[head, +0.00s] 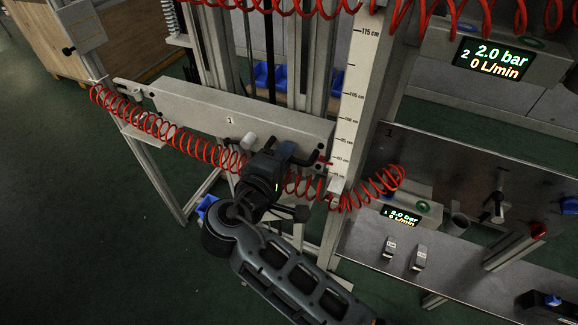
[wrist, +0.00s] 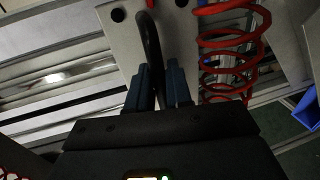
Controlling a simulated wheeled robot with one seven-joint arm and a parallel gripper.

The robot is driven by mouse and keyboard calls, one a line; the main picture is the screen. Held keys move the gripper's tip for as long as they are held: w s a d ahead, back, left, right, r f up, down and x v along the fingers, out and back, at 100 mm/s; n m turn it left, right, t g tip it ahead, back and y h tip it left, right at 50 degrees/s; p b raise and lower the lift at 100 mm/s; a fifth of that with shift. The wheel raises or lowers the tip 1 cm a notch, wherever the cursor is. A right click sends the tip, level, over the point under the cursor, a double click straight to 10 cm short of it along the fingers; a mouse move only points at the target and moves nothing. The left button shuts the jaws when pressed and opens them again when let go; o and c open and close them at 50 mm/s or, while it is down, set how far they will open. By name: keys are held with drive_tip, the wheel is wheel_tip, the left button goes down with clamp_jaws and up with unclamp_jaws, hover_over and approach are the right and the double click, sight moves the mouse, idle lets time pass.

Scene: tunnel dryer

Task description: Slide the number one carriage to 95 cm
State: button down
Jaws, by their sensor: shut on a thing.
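The carriage (head: 195,108) is a long grey beam lying across the uprights in the head view, with a small number plate that looks like a 1. My gripper (head: 284,151) is at its right part, shut on a black bar handle. In the wrist view the handle (wrist: 150,45) runs between my two blue-grey fingers (wrist: 163,88). The white scale (head: 351,105) stands upright to the right of the carriage, marked in cm. A small red pointer (head: 326,162) at the carriage's right end is close to the 90 cm mark, below 95 cm.
Red coiled hoses (head: 165,130) hang in front of the carriage and across the top. A grey panel (head: 440,165) with valves and a display (head: 401,215) stands to the right. Blue bins (head: 270,76) are behind the frame. Green floor is open at the left.

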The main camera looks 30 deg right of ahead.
wheel_tip(320, 180, up, 7)
drive_tip(key=p, duration=0.4)
drive_tip(key=shift+r, duration=0.15)
drive_tip(key=c, duration=1.2)
unclamp_jaws()
drive_tip(key=shift+a, duration=0.15)
drive_tip(key=b+v, duration=0.1)
drive_tip(key=v, duration=0.6)
drive_tip(key=shift+s+a, duration=0.25)
